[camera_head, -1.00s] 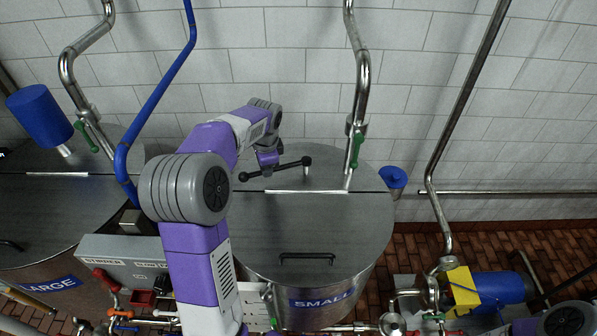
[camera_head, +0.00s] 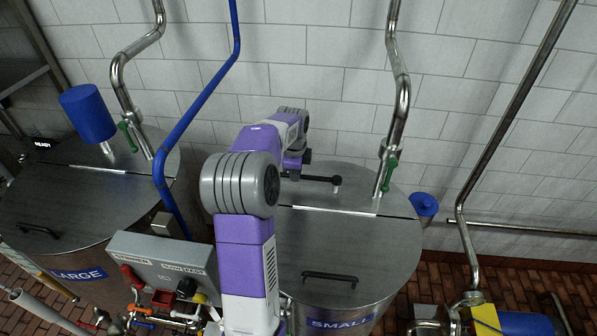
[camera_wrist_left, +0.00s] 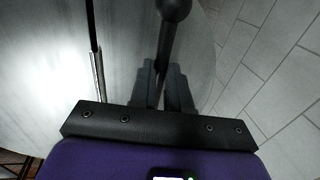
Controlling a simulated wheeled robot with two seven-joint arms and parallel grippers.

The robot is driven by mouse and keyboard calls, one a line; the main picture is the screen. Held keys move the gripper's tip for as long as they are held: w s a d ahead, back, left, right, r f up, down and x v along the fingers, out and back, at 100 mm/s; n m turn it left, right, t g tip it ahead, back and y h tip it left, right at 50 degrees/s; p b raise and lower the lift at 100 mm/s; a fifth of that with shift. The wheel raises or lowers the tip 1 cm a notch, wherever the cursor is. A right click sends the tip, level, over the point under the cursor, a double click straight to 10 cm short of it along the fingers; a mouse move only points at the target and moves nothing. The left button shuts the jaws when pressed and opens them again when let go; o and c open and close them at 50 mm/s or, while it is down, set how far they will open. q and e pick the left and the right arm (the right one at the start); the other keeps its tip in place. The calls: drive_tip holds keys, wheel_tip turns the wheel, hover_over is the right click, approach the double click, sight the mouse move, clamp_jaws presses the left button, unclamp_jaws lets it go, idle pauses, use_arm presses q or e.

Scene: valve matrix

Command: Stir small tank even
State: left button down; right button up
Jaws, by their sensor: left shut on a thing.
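The small tank (camera_head: 340,245) is a round steel vessel with a flat lid and a blue SMALL label, right of centre in the head view. A black stirring crank (camera_head: 320,179) stands on the back part of its lid, its bar reaching left from a short upright post. My left gripper (camera_head: 294,172) is at the bar's left end, partly hidden by my arm. In the left wrist view, the dark fingers (camera_wrist_left: 163,80) are shut on the crank bar (camera_wrist_left: 167,42), with its ball end beyond them. My right gripper is not in view.
The large tank (camera_head: 90,205) stands at left with a blue motor (camera_head: 88,112) above it. A grey control box (camera_head: 160,262) sits between the tanks. A blue pipe (camera_head: 200,95) and steel pipes (camera_head: 398,90) run down near the lids. A tiled wall closes the back.

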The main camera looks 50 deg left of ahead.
use_arm(q)
drive_tip(key=shift+r, duration=0.1)
drive_tip(key=c, duration=1.1)
unclamp_jaws()
drive_tip(key=shift+w+a, duration=0.1)
wheel_tip(320, 180, up, 7)
drive_tip(key=s+d, duration=0.1)
drive_tip(key=shift+r, duration=0.15)
